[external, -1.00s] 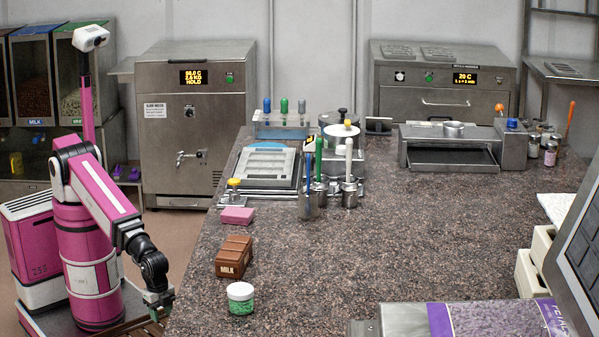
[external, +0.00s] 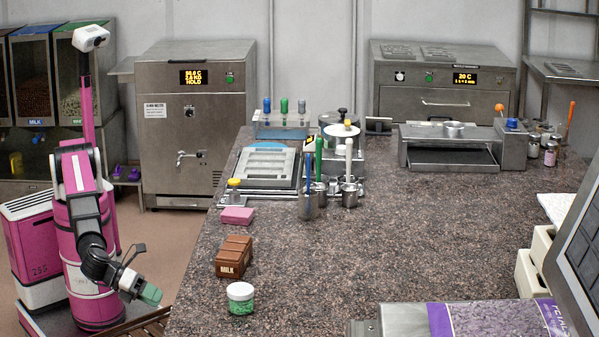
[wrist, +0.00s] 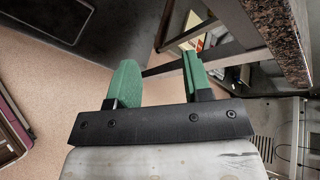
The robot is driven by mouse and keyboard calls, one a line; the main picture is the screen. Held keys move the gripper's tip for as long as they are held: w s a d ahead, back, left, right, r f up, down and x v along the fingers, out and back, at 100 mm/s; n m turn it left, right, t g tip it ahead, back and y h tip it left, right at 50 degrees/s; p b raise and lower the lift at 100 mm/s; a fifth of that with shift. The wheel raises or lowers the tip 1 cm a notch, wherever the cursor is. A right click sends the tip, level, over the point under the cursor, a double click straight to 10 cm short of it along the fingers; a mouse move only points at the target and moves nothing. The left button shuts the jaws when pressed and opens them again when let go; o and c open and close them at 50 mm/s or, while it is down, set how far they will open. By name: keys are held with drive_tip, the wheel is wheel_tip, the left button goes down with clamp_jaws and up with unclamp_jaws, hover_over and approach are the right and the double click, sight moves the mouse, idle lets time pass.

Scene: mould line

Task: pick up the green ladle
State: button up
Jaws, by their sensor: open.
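The green ladle (external: 319,158) shows mainly as an upright green handle in a metal holder on the granite counter, between a blue-handled tool (external: 308,178) and a cream-handled one (external: 349,160). Its lower end is hidden in the holder. My gripper (external: 150,293) is off the counter's left side, far to the left and front of the ladle. In the wrist view my gripper (wrist: 160,82) has two green fingers apart with nothing between them. The ladle is not seen in the wrist view.
The counter's middle is bare. The wrist view shows floor and the counter edge (wrist: 275,35).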

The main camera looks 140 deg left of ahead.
drive_tip(key=w+d+r+m+t+y, duration=0.15)
drive_tip(key=w+r+m, duration=0.25)
drive_tip(key=r, duration=0.7)
drive_tip(key=shift+m+y, duration=0.4)
drive_tip(key=shift+y, duration=0.55)
drive_tip(key=a+r, duration=0.1)
drive_tip(key=a, duration=0.2)
drive_tip(key=w+a+r, duration=0.1)
drive_tip(key=a+r, duration=0.1)
drive_tip(key=a, duration=0.1)
drive_tip(key=w+a+r, duration=0.1)
drive_tip(key=a+r, duration=0.1)
drive_tip(key=a, duration=0.1)
drive_tip(key=shift+a, duration=0.15)
drive_tip(key=a+r+g+y, duration=0.1)
drive_tip(key=a+r+g, duration=0.1)
drive_tip(key=a, duration=0.9)
drive_tip(key=n+g, duration=0.2)
drive_tip(key=g, duration=0.4)
approach(319, 167)
drive_tip(key=shift+y, duration=0.3)
drive_tip(key=x, duration=0.7)
drive_tip(key=f+x, duration=0.1)
drive_tip(key=x, duration=0.2)
drive_tip(key=shift+s+a, duration=0.15)
drive_tip(key=shift+s, duration=0.1)
clamp_jaws()
